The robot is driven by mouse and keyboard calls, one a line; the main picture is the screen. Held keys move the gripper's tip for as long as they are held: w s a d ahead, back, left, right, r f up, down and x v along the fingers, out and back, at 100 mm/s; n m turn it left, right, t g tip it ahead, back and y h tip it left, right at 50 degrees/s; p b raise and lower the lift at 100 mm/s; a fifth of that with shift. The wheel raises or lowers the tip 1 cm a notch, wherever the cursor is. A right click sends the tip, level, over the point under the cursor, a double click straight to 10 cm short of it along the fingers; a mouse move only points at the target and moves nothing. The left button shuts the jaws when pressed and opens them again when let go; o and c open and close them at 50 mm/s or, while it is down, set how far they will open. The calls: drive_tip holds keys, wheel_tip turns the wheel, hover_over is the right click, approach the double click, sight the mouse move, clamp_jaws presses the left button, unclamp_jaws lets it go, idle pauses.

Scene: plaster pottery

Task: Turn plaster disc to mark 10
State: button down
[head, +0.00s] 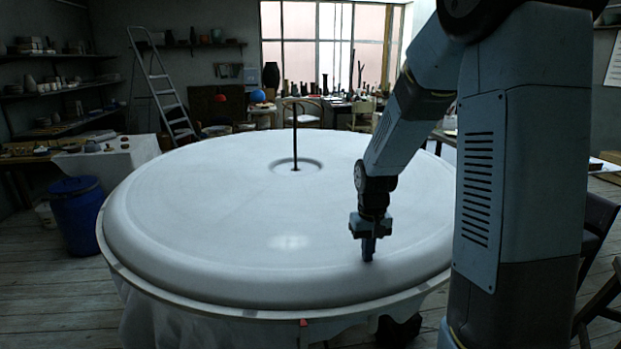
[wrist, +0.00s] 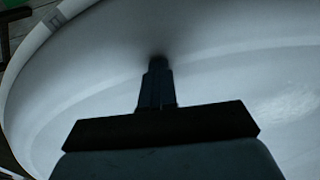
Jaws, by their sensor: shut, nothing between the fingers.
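The white plaster disc (head: 215,210) lies flat and fills the middle of the head view, with a raised rounded rim. A thin dark rod stands upright in the round recess at its centre. My gripper (head: 368,258) points down over the disc's front right rim, fingers shut and empty. In the wrist view, the fingertips (wrist: 158,60) end at a dark shadow on the disc (wrist: 215,75); I cannot tell if they touch it. A pale band (wrist: 35,45) runs round the disc there, with a small unreadable marking at upper left. A small red mark (head: 303,322) shows on the front edge below the disc.
A blue barrel (head: 76,215) stands left of the disc, and a stepladder (head: 165,90) stands behind it. Shelves and a cluttered bench line the back. Dark chairs stand at the far right. The disc's top is clear apart from the rod (head: 295,135).

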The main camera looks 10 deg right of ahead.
sight(311, 269)
drive_tip(key=shift+s+a+r, duration=0.1)
drive_tip(key=shift+s+a, duration=0.05)
drive_tip(key=shift+a, duration=1.35)
drive_tip(key=shift+s+a, duration=0.15)
drive_tip(key=shift+a, duration=1.3)
drive_tip(key=shift+a, duration=2.8)
drive_tip(key=shift+s+a+f, duration=0.1)
drive_tip(key=shift+a+f, duration=0.05)
drive_tip(key=shift+a, duration=0.65)
drive_tip(key=shift+a+f, duration=0.1)
drive_tip(key=shift+a, duration=0.8)
drive_tip(key=shift+s, duration=0.1)
